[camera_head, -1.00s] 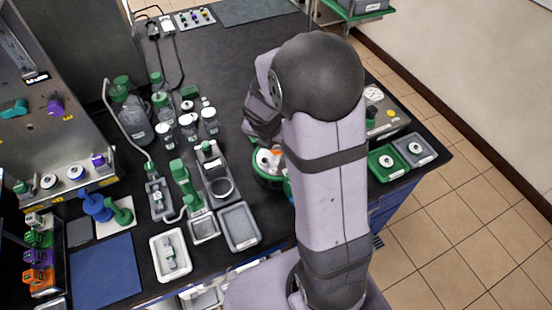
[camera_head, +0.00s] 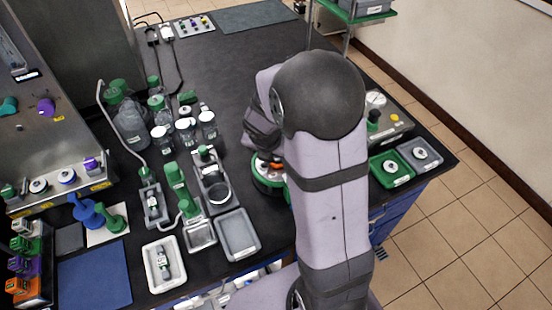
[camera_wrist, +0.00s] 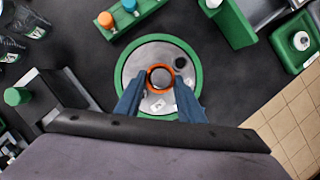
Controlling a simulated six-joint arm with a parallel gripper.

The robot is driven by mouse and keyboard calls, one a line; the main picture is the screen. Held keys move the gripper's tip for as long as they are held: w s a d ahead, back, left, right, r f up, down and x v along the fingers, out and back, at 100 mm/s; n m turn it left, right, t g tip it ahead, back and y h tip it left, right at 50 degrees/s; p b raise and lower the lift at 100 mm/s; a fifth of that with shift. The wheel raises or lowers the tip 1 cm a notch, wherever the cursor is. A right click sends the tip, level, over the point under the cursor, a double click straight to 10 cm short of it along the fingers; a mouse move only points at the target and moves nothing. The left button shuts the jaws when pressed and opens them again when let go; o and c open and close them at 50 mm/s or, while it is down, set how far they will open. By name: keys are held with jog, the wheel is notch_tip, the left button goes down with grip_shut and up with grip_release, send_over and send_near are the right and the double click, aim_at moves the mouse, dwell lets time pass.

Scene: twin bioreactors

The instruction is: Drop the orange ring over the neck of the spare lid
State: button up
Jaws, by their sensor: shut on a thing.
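The orange ring (camera_wrist: 149,84) is between the two blue fingers of my gripper (camera_wrist: 160,80), which are shut on it. The spare lid (camera_wrist: 136,83) is a light grey disc directly below, inside a round green rim. Its neck (camera_wrist: 161,77) shows as a dark grey circle inside the ring. From above, ring and neck look nearly concentric. I cannot tell whether the ring is around the neck or still above it. In the head view my arm hides most of the lid; part of its green rim (camera_head: 264,186) shows.
A green holder (camera_wrist: 130,27) with orange and blue caps stands at the top of the wrist view. A green block (camera_wrist: 229,22) is to the right. A green tray (camera_head: 389,168) and a grey tray (camera_head: 420,152) lie right of my arm. Several bottles stand left of it.

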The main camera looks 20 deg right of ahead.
jog(key=o, duration=1)
jog(key=shift+f, duration=0.15)
jog(key=shift+a+r, duration=0.1)
jog(key=shift+r, duration=0.5)
jog(key=v, duration=1.1)
jog(key=s+a+f+m+g+y, duration=0.1)
jog(key=s+a+f+m, duration=0.1)
jog(key=s+m, duration=0.3)
jog(key=s+a+f+m+g+y, duration=0.1)
jog(key=s+m, duration=0.4)
jog(key=m, duration=0.8)
jog(key=s+a+f+m+g+y, duration=0.1)
jog(key=s+a+f+m, duration=0.2)
jog(key=m, duration=0.6)
jog(key=shift+s+a+f, duration=0.25)
jog(key=shift+s+f, duration=0.75)
jog(key=shift+s, duration=0.1)
